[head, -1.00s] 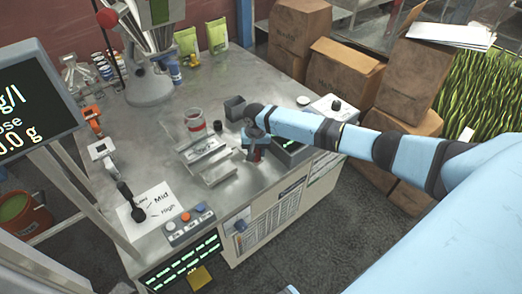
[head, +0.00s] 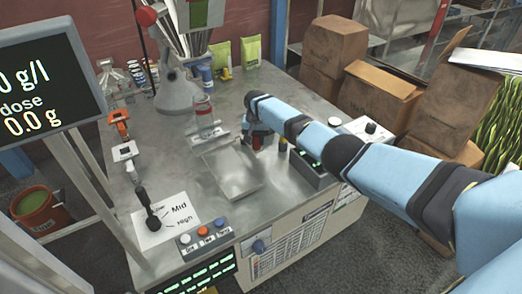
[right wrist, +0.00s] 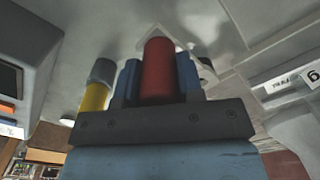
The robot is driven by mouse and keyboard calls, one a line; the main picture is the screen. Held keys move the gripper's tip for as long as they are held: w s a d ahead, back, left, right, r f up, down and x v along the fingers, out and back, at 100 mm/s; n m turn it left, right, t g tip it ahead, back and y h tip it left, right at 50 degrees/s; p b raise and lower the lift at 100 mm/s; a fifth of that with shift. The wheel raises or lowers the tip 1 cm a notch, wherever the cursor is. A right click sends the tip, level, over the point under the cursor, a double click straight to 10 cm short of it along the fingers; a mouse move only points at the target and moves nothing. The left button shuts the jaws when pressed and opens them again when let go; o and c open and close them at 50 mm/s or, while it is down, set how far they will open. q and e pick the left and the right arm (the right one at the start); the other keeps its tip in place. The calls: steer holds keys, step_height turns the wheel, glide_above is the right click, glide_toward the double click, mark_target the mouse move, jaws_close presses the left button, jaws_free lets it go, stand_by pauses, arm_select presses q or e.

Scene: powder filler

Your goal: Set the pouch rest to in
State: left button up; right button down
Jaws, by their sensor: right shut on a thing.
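The pouch rest appears to be the flat metal plate (head: 232,172) on the steel bench in the head view. A red handle (head: 258,143) stands at its far right corner; I cannot tell how it joins the plate. My right gripper (head: 262,136) comes from the right and is shut on this handle. In the right wrist view the red handle (right wrist: 158,70) stands upright between the blue fingers of my right gripper (right wrist: 158,82). The arm hides part of the bench behind the gripper. My left gripper is not in view.
A red-banded clear cylinder (head: 204,106) stands behind the plate by a small metal bracket (head: 207,133). A button box (head: 205,238), a black lever (head: 149,212) and a dark display box (head: 312,168) lie around it.

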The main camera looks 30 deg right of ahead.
steer(key=shift+w+f+b, duration=0.1)
steer(key=shift+w+b, duration=0.2)
steer(key=shift+w, duration=0.35)
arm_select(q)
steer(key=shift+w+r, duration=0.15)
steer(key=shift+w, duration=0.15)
arm_select(e)
steer(key=shift+w+r, duration=0.2)
steer(key=shift+r, duration=0.1)
steer(key=shift+w+r, duration=0.1)
steer(key=c, duration=1)
jaws_free()
steer(key=shift+c, duration=0.2)
steer(key=shift+o, duration=1.4)
steer(key=shift+w+f, duration=0.1)
steer(key=shift+f, duration=0.1)
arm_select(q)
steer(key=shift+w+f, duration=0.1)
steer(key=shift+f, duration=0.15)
